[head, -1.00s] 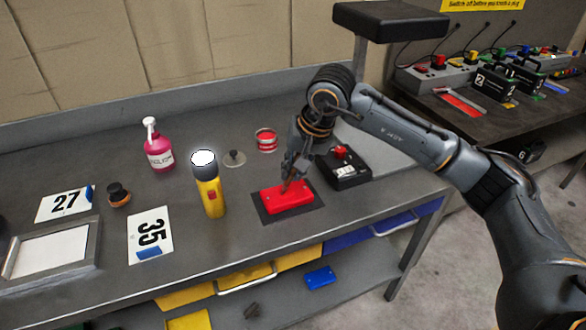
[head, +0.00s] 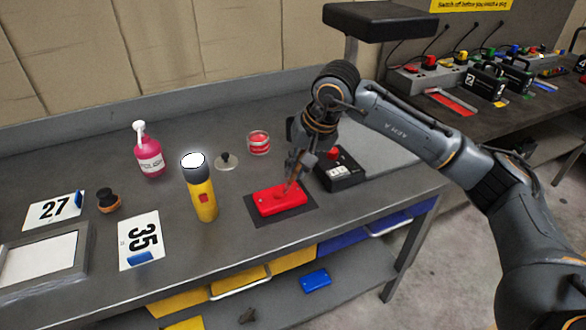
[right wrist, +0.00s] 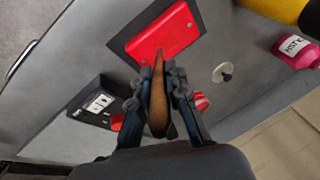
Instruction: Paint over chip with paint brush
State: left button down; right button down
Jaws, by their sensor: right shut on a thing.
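A red panel (head: 264,204) lies on a dark mat (head: 304,212) on the bench; it also shows in the right wrist view (right wrist: 178,42). A small darker mark shows on its top; I cannot tell whether it is the chip or wet paint. My right gripper (head: 294,177) is shut on the paint brush (right wrist: 157,95), whose brown handle shows between the fingers in the right wrist view. The brush points down at the panel's right part; whether its tip touches is unclear. An open jar of red paint (head: 258,143) stands behind. My left gripper is out of view.
A black box with a red button (head: 343,176) stands close right of the mat. Number cards and a frame (head: 52,262) lie further left.

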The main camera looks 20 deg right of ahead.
dwell(0.5)
jog(key=shift+a, duration=0.65)
jog(key=shift+a, duration=0.15)
jog(key=shift+s+a, duration=0.1)
jog(key=shift+a, duration=0.5)
jog(key=shift+r, duration=0.1)
notch_tip(320, 180, up, 7)
jog(key=p, duration=0.3)
jog(key=shift+d, duration=0.1)
dwell(0.5)
